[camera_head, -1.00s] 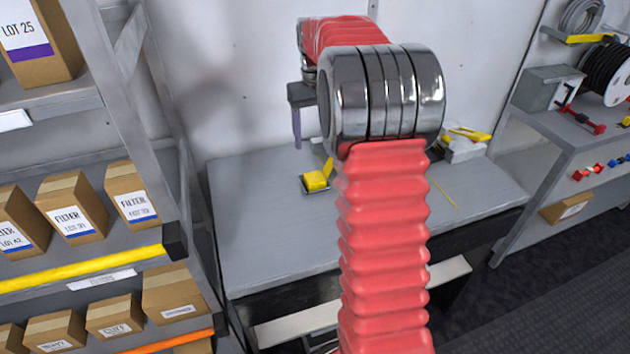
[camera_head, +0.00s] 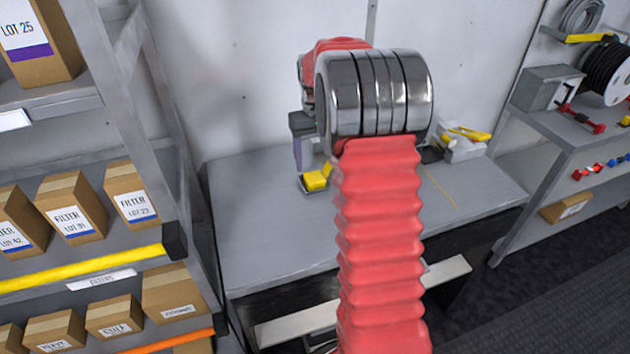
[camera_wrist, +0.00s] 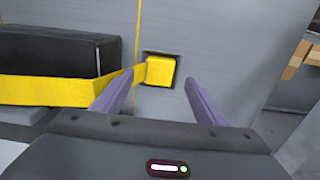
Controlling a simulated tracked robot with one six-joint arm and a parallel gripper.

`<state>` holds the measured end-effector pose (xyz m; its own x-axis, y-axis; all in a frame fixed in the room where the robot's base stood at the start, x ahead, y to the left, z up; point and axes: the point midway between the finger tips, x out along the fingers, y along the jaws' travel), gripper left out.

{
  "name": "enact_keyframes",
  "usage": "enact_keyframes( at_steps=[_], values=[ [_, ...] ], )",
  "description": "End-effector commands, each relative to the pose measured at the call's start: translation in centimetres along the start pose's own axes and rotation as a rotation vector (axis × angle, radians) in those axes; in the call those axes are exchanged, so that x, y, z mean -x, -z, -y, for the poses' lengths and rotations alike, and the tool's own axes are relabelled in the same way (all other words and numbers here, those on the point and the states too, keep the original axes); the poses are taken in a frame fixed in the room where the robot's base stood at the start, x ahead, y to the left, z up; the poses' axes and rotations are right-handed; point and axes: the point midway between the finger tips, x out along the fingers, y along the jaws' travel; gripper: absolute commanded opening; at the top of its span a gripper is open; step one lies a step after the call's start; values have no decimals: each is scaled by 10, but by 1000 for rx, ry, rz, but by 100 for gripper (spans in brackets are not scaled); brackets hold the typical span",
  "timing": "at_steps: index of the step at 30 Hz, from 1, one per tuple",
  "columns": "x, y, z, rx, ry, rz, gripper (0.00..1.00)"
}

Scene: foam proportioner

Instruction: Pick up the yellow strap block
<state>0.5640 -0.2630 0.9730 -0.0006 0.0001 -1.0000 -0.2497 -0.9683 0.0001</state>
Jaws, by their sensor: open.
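The yellow strap block (camera_head: 315,181) sits on the grey workbench (camera_head: 255,235), left of my red arm. In the wrist view the block (camera_wrist: 160,71) shows as a yellow square on a dark base, with a yellow strap (camera_wrist: 60,90) running left from it. My gripper (camera_wrist: 157,88) is open, with its two purple fingers pointing toward the block. The block appears between the finger lines, a little beyond the tips, and nothing is held.
A dark box (camera_wrist: 60,52) stands left of the block in the wrist view. A white box with yellow items (camera_head: 460,143) is at the bench's back right. A shelf with cartons (camera_head: 75,215) stands at left. The bench's front left is clear.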

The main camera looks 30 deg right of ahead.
Motion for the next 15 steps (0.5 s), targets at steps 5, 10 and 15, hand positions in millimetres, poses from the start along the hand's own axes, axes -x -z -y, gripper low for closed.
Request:
enact_keyframes(
  at_steps=[5,10,15],
  values=[
    [-8,0,0,0,0,0,66],
    [-8,0,0,0,0,0,66],
    [-12,0,0,-1,0,1,66]
  ],
)
